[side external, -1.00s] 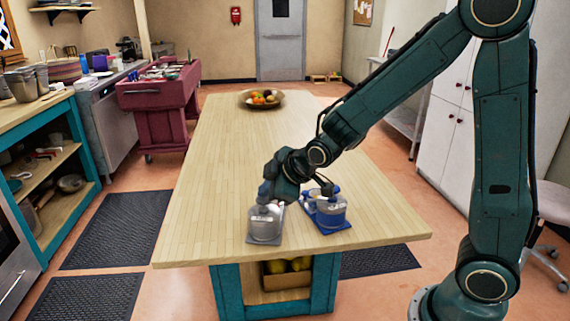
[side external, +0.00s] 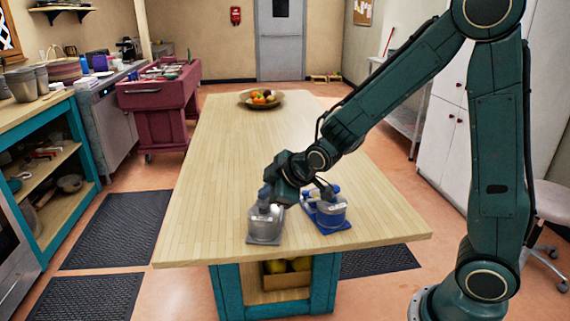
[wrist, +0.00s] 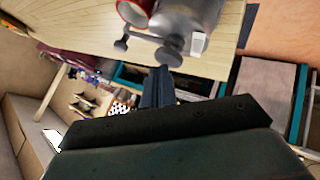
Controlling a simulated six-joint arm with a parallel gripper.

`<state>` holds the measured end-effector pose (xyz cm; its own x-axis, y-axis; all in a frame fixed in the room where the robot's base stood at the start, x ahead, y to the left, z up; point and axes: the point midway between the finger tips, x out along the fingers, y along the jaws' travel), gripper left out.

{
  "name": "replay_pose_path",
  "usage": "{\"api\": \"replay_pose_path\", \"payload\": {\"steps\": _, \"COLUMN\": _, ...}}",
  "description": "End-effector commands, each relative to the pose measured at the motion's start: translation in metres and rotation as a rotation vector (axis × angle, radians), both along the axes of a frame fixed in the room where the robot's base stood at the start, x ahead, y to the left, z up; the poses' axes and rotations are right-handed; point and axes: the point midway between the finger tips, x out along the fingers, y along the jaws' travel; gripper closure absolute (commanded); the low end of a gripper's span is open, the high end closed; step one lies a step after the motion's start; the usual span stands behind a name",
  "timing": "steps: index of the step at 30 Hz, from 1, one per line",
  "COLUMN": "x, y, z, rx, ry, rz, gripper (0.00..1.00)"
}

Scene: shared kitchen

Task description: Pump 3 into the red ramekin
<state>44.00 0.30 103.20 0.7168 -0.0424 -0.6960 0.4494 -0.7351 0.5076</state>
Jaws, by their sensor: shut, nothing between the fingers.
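A grey metal pump dispenser (side external: 266,224) stands on a grey base near the front edge of the wooden table. A second grey dispenser (side external: 331,213) stands on a blue base to its right. My gripper (side external: 266,192) is shut and empty, right above the left dispenser's top. In the wrist view the shut fingers (wrist: 161,80) point at the dispenser's pump head (wrist: 168,52); I cannot tell whether they touch it. The red ramekin (wrist: 137,12) shows at the top of the wrist view, beside the dispenser body (wrist: 187,18). It is hidden in the side view.
The wooden table (side external: 215,180) is clear on its left and in the middle. A bowl of fruit (side external: 262,98) stands at the far end. A red cart (side external: 160,105) and a teal shelf counter (side external: 45,170) are off to the left.

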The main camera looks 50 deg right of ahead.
Motion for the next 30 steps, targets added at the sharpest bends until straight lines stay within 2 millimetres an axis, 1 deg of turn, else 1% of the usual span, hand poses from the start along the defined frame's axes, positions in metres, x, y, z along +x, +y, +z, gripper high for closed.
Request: {"api": "replay_pose_path", "payload": {"steps": 30, "x": -0.0017, "y": -0.0003, "z": -0.01, "rx": -0.001, "ry": 0.007, "rz": -0.001, "gripper": 1.0}}
